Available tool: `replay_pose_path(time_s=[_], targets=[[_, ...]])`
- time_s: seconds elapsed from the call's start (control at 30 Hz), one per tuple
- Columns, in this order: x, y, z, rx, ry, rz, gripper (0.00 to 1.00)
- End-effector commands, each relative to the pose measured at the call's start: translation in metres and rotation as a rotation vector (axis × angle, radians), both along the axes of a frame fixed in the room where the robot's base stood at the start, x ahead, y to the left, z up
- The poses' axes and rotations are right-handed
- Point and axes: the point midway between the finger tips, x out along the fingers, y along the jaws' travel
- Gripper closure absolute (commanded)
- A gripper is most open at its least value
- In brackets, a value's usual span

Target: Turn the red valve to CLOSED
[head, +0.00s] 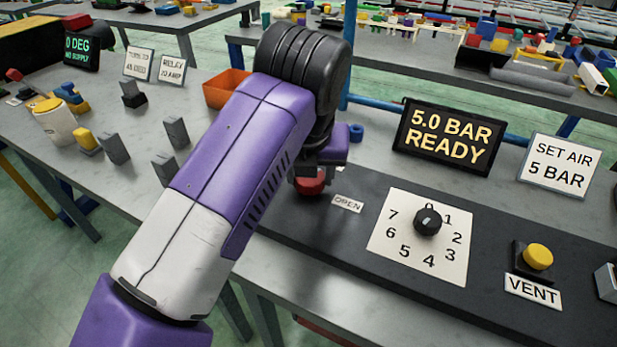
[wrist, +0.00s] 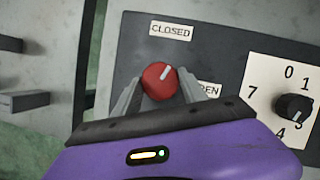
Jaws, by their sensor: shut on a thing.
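The red valve (wrist: 156,84) is a round knob with a white pointer mark on the dark panel. My gripper (wrist: 163,80) is shut on it, with one grey finger at each side. The pointer slants up and to the right in the wrist view, between the CLOSED label (wrist: 170,32) above and the OPEN label (wrist: 209,89) at the right, which a finger partly covers. In the head view the valve (head: 311,184) shows under my gripper, mostly hidden by my arm.
Right of the valve are a black dial (head: 428,221) on a numbered plate and a yellow VENT button (head: 538,257). A display (head: 445,137) behind reads 5.0 BAR READY, beside a SET AIR 5 BAR sign (head: 558,166). An orange bin (head: 227,88) stands behind my arm.

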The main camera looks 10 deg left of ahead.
Motion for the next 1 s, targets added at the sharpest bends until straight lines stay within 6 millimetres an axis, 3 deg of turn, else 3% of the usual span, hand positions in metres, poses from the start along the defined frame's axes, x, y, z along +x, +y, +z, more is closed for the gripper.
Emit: replay_pose_path(time_s=[0.5, 1.0], targets=[[0.0000, -0.0019, -0.0018, 0.002, 0.003, 0.342, 0.91], [-0.0001, -0.0019, -0.0005, 0.000, 0.004, 0.408, 0.91]])
